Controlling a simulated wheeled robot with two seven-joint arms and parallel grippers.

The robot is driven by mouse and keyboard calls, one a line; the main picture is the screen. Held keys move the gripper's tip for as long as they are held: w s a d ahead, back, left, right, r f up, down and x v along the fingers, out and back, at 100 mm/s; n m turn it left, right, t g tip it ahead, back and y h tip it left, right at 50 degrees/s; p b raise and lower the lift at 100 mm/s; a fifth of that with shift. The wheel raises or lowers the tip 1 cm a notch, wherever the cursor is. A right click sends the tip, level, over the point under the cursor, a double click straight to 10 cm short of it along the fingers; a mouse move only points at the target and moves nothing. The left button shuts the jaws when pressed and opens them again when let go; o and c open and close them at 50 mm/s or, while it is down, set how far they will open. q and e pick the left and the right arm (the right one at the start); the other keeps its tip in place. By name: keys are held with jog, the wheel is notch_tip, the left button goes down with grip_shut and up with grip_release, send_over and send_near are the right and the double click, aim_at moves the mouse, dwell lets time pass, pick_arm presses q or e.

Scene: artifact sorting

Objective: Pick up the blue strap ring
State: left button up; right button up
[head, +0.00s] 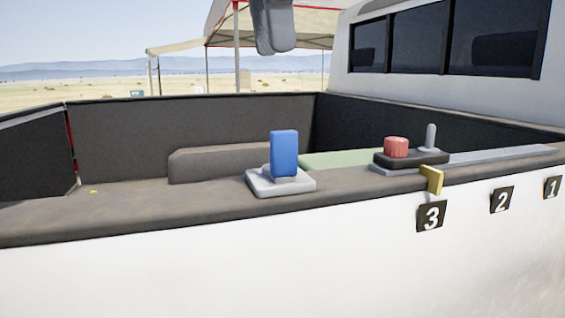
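A blue upright piece (284,154), the only blue thing that stands out, is on a pale grey base (262,188) on the truck bed's near rim. It looks like a rounded block from this side; no ring hole shows, so I cannot confirm that it is the strap ring. A grey part of mine, which seems to be my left gripper (275,30), hangs at the top edge, above and apart from the blue piece. Its fingers cannot be made out clearly. My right gripper is not in view.
Right of the blue piece, a black tray (412,164) holds a red knob-like piece (396,147) and a grey peg (430,138). The rim at left (130,205) is mostly clear.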

pick_arm(q)
jog(key=b, duration=0.2)
send_over(283, 131)
jog(key=f, duration=0.6)
jog(key=shift+a, duration=0.25)
jog(key=shift+s+f, duration=0.1)
jog(key=shift+f, duration=0.35)
jog(key=shift+f, duration=0.1)
jog(key=shift+d+f, duration=0.1)
jog(key=shift+f, duration=0.9)
jog(key=shift+d+f+p, duration=0.15)
jog(key=shift+f+p, duration=0.15)
jog(key=shift+f, duration=1.15)
